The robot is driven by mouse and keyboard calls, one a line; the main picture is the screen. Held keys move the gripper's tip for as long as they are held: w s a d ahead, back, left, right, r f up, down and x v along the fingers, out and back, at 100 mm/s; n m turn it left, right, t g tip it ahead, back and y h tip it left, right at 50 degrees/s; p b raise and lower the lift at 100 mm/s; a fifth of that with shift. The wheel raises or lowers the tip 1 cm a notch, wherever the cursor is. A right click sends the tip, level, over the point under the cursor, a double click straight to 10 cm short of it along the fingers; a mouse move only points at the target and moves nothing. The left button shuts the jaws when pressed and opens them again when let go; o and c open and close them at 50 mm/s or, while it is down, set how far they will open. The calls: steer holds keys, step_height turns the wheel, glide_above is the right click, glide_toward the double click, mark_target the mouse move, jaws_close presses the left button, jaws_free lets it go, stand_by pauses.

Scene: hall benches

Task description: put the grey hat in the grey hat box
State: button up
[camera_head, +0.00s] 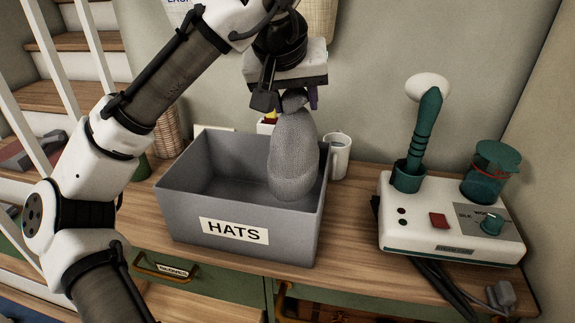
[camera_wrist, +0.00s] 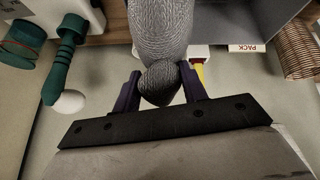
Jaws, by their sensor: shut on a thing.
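The grey knitted hat (camera_head: 294,150) hangs from my gripper (camera_head: 290,98), its lower end over the right part of the box and at about rim height or below. The wrist view shows my gripper (camera_wrist: 159,88) shut on the hat's rounded tip, with the hat's body (camera_wrist: 160,30) reaching away. The grey hat box (camera_head: 185,210) is open-topped, stands on the wooden bench top and bears a HATS label (camera_head: 234,231). Its visible inside at the left looks empty. The hat hides part of the right inside, so I cannot tell whether it touches the box.
A white mug (camera_head: 340,158) stands close behind the box's right side. A white device (camera_head: 450,225) with a green-handled tool (camera_head: 428,115) and a green jar (camera_head: 490,170) stands to the right. A wicker basket (camera_head: 168,133) is behind the box at left. Drawers are below.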

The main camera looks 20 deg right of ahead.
mark_target(285, 139)
step_height(285, 139, down, 13)
steer(key=shift+r, duration=0.2)
stand_by(0.3)
steer(key=shift+f, duration=0.2)
steer(key=o, duration=1.4)
steer(key=shift+c, duration=0.2)
steer(key=shift+r, duration=0.15)
steer(key=shift+r, duration=0.25)
steer(key=v, duration=1.1)
steer(key=shift+s+a+r, duration=0.1)
steer(key=shift+s+r, duration=0.1)
steer(key=shift+r, duration=0.05)
